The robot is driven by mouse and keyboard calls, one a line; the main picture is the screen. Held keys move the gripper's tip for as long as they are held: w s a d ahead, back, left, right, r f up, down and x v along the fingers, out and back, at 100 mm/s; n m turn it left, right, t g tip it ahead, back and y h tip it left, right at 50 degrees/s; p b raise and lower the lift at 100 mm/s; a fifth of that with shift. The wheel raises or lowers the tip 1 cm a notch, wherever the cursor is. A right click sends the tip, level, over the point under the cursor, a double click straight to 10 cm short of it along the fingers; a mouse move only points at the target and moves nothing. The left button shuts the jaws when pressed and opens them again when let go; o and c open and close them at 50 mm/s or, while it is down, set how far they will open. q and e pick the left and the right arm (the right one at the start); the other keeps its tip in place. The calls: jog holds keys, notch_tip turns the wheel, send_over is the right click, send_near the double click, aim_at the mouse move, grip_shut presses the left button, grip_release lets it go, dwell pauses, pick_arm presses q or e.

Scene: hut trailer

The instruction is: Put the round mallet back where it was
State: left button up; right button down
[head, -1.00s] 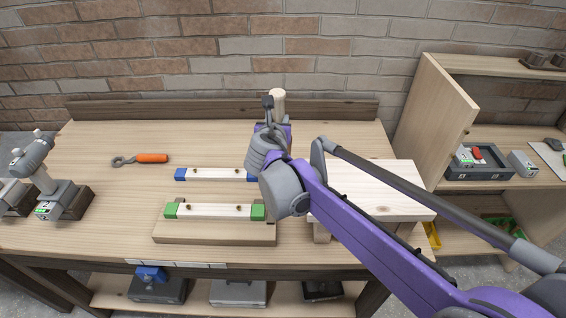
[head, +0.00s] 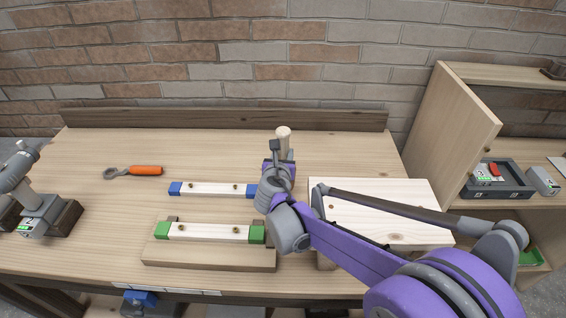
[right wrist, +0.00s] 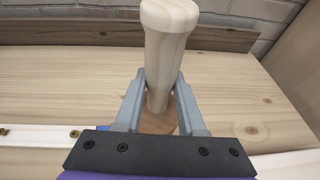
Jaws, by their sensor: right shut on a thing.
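The round mallet (head: 283,135) is a pale wooden piece standing upright above the workbench, toward its back. My right gripper (head: 279,160) is shut on it. In the right wrist view, the two grey fingers (right wrist: 161,100) press on both sides of the mallet's pale shaft (right wrist: 163,70), and its thicker rounded end points up. A darker brown wooden part (right wrist: 158,123) shows below, between the fingers; I cannot tell whether it belongs to the mallet. The mallet's lower end is mostly hidden, so I cannot tell whether it touches the bench. My left gripper is not in view.
The workbench (head: 100,220) holds an orange-handled wrench (head: 145,170), a blue-ended bar (head: 212,190), a green-ended bar (head: 208,233) on a board, and a grey drill (head: 38,215). A raised pale board (head: 400,195) stands right of the gripper. A shelf panel (head: 455,120) rises at right.

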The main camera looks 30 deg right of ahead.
jog(key=shift+f, duration=1.35)
jog(key=shift+f, duration=0.25)
jog(key=c, duration=0.5)
grip_release()
jog(key=shift+r, duration=0.15)
jog(key=shift+r, duration=0.2)
jog(key=v, duration=1.2)
